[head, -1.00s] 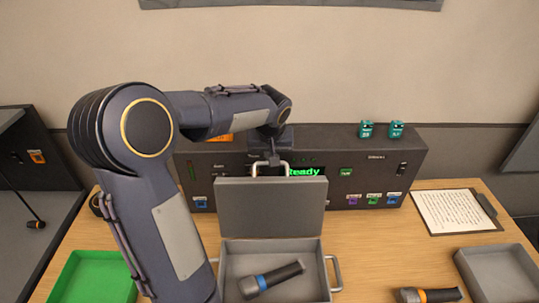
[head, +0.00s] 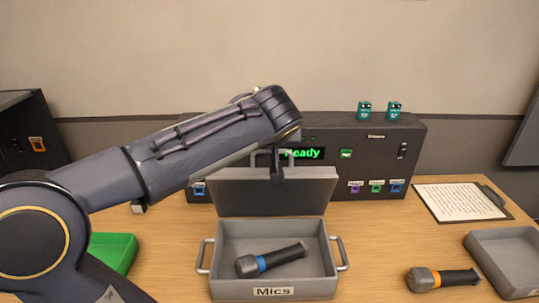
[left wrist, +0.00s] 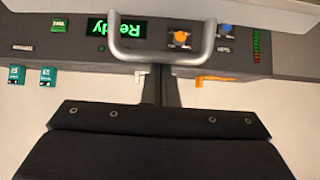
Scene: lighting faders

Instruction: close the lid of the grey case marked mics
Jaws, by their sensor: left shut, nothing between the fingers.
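The grey case marked Mics (head: 229,284) stands on the table in the head view, and its lid (head: 310,198) is raised. A microphone with a blue band (head: 270,260) lies inside. The lid's handle (head: 312,158) is at its top edge, partly hidden by my left gripper. The handle also shows in the left wrist view (left wrist: 160,57). My left gripper (head: 278,179) is shut and empty, its fingers at the lid's top edge beside the handle. In the left wrist view its fingers (left wrist: 157,72) point toward the handle; I cannot tell whether they touch it. My right gripper is not in view.
A dark console (head: 415,160) with a Ready display stands behind the case. A microphone with an orange band (head: 445,279), a grey tray (head: 495,255) and a clipboard (head: 460,202) are at the right. A green tray (head: 115,250) is at the left, partly behind my arm.

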